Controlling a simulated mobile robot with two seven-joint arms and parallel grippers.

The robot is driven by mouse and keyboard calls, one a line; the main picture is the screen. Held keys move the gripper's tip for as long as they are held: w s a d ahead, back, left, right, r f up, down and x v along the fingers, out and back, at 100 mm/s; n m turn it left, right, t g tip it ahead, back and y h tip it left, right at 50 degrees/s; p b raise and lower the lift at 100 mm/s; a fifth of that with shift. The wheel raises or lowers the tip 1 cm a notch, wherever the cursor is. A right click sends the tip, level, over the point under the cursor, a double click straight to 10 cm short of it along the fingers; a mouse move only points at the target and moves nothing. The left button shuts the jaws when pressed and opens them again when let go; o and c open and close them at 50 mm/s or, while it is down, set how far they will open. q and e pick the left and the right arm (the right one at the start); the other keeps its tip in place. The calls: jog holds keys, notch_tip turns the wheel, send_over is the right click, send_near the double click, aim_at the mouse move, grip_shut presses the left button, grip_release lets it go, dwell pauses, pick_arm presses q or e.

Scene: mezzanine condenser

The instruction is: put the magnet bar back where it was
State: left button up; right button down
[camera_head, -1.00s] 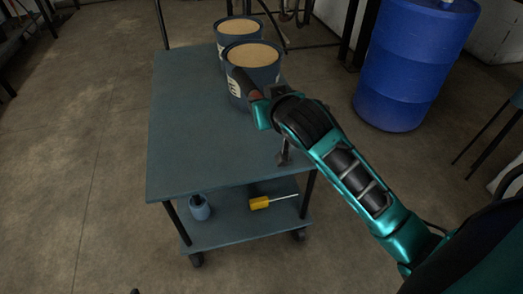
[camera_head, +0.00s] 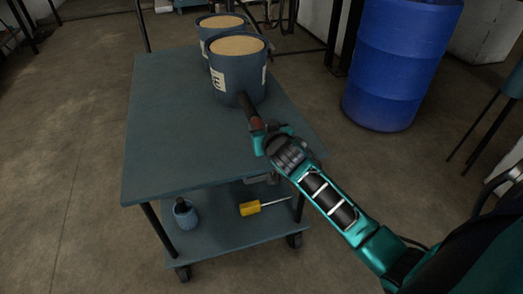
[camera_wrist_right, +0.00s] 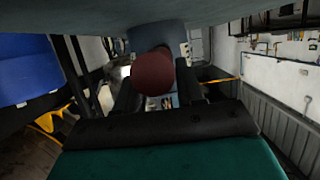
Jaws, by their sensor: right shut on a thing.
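The magnet bar (camera_head: 249,104) is a dark bar with a reddish-brown end. My right gripper (camera_head: 258,128) is shut on it near that end. The bar points up and left, in front of the near sand-coloured-topped bucket (camera_head: 230,80); I cannot tell whether it touches the bucket. In the right wrist view the round reddish end (camera_wrist_right: 152,73) shows between the two dark fingers of my right gripper (camera_wrist_right: 158,88), with the rest of the bar hidden behind it. My left gripper is not in view.
A blue-grey cart (camera_head: 165,130) carries the near bucket and a second bucket (camera_head: 222,21) behind it. Its top is clear at left and front. The lower shelf (camera_head: 220,229) holds a small blue container (camera_head: 185,215) and a yellow-handled tool (camera_head: 250,208). A blue drum (camera_head: 395,70) stands right.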

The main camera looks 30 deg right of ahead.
notch_tip(320, 180, down, 5)
jog(key=shift+r+b, duration=0.1)
jog(key=shift+b, duration=0.85)
jog(key=shift+f, duration=0.4)
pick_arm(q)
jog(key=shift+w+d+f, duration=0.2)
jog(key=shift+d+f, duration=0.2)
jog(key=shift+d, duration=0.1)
pick_arm(e)
jog(key=shift+r, duration=0.1)
jog(key=c, duration=0.7)
grip_release()
